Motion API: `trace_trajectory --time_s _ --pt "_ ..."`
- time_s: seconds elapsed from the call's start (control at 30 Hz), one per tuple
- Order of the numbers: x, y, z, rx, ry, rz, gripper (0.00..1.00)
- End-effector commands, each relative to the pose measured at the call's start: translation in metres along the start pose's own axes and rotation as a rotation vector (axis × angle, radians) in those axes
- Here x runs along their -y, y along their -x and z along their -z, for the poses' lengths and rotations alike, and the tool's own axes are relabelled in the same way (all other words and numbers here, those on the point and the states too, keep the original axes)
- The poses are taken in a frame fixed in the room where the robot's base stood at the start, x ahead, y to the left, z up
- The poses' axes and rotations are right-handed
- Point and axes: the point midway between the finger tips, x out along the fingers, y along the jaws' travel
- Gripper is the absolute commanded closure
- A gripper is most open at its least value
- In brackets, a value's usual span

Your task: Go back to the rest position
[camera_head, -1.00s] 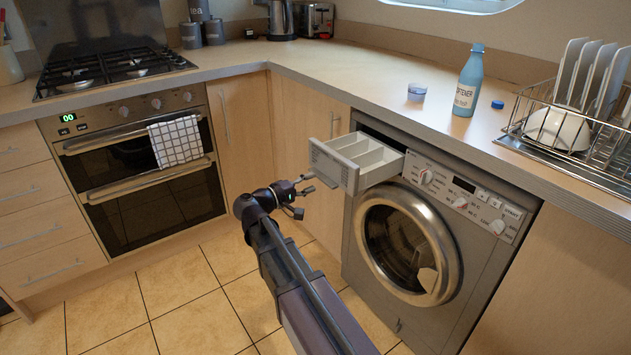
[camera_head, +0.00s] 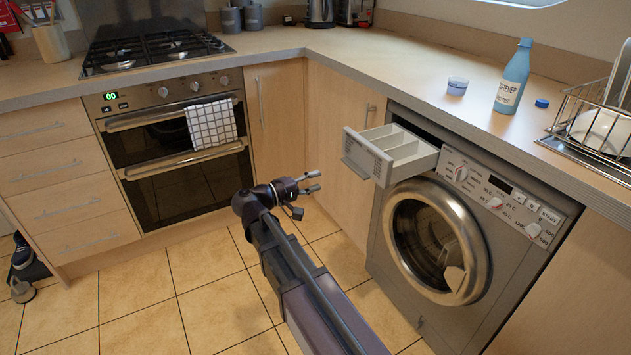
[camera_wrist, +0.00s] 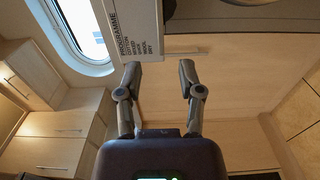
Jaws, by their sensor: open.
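My gripper (camera_head: 312,182) is open and empty in the head view, to the left of the pulled-out detergent drawer (camera_head: 363,155) and a little below it, apart from it. In the wrist view my gripper's two fingers (camera_wrist: 159,80) stand wide apart with nothing between them. The drawer front with its printed programme list (camera_wrist: 133,30) shows at the top of the wrist view, beyond the fingers. The drawer belongs to the grey washing machine (camera_head: 394,246), whose round door is shut.
On the worktop stand a blue softener bottle (camera_head: 513,78), a small cup (camera_head: 457,86), a blue cap (camera_head: 542,103) and a dish rack (camera_head: 600,140). The oven (camera_head: 175,165) with a checked towel is at the left. The tiled floor (camera_head: 140,300) is clear in front of it.

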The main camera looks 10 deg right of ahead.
Motion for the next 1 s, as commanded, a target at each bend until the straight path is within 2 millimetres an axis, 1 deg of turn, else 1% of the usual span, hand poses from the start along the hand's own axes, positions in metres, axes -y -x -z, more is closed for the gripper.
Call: trace_trajectory --time_s 0.27,0.37,0.47,0.57,0.8,1.0 --pt "0.002 -0.002 -0.002 0.002 0.000 0.009 0.51" --pt "0.007 -0.006 -0.006 0.008 0.001 0.039 0.51" --pt "0.018 -0.013 -0.014 0.020 0.001 0.098 0.51" --pt "0.034 -0.022 -0.025 0.037 0.000 0.183 0.51" --pt "0.083 -0.040 -0.061 0.093 -0.014 0.462 0.51" --pt "0.121 -0.042 -0.091 0.138 -0.041 0.707 0.51"
